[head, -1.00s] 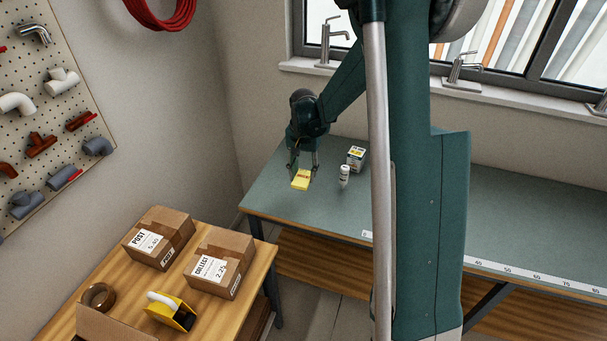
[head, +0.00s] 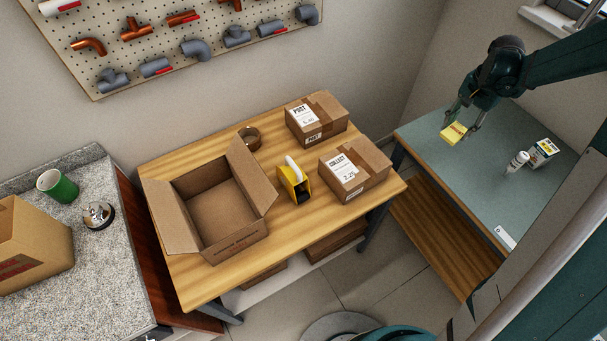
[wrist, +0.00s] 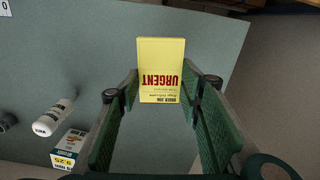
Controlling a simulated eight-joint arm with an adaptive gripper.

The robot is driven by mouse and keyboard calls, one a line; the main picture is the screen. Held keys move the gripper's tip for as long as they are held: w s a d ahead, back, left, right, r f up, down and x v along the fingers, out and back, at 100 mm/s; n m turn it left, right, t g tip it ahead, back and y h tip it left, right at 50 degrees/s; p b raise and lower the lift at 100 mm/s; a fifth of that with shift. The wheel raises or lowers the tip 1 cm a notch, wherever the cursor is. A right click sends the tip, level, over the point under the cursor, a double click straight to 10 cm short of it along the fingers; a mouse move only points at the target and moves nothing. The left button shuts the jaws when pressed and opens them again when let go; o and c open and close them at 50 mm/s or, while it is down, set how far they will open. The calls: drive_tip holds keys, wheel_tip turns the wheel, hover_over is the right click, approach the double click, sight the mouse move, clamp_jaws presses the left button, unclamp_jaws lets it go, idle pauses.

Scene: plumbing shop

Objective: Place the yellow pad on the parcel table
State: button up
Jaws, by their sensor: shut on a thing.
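The yellow pad (head: 454,133) is held between the fingers of my gripper (head: 463,122), over the grey-green bench (head: 510,180) at the right. In the wrist view the pad (wrist: 161,75) shows the word URGENT, upside down, between the fingertips (wrist: 161,80). The parcel table (head: 300,222) is wooden and stands in the middle of the head view. On it are an open carton (head: 222,200), a parcel marked POST (head: 316,118), a parcel marked COLLECT (head: 354,168), a tape dispenser (head: 294,184) and a tape roll (head: 249,138).
The table's front right part is bare. A counter at left holds a green cup (head: 58,186) and a bell (head: 98,214).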

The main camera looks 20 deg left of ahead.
drive_tip(key=a+f+n, duration=0.1)
drive_tip(key=a+n, duration=0.2)
drive_tip(key=a, duration=1.2)
drive_tip(key=a+f+n+b, duration=0.1)
drive_tip(key=a+n, duration=0.2)
drive_tip(key=a, duration=1.3)
drive_tip(key=a+n+b, duration=0.1)
drive_tip(key=a+n, duration=0.1)
drive_tip(key=a, duration=1.4)
drive_tip(key=shift+a+f+n, duration=0.25)
drive_tip(key=shift+f+n, duration=0.15)
drive_tip(key=s+a+n, duration=0.1)
drive_tip(key=s+a, duration=0.2)
drive_tip(key=a, duration=0.4)
drive_tip(key=s+a+f+n+b, duration=0.1)
drive_tip(key=s+a+n, duration=0.15)
drive_tip(key=a, duration=0.45)
drive_tip(key=s+a+n, duration=0.1)
drive_tip(key=s+a, duration=0.3)
drive_tip(key=a, duration=0.3)
drive_tip(key=n+b, duration=0.1)
drive_tip(key=n, duration=0.3)
hover_over(203, 160)
drive_tip(key=s+d, duration=0.2)
drive_tip(key=shift+f+m, duration=0.25)
drive_tip(key=shift+f, duration=0.55)
drive_tip(key=shift+f, duration=0.1)
drive_tip(key=shift+f+b, duration=0.3)
drive_tip(key=shift+f, duration=2.75)
drive_tip(key=shift+f, duration=1.85)
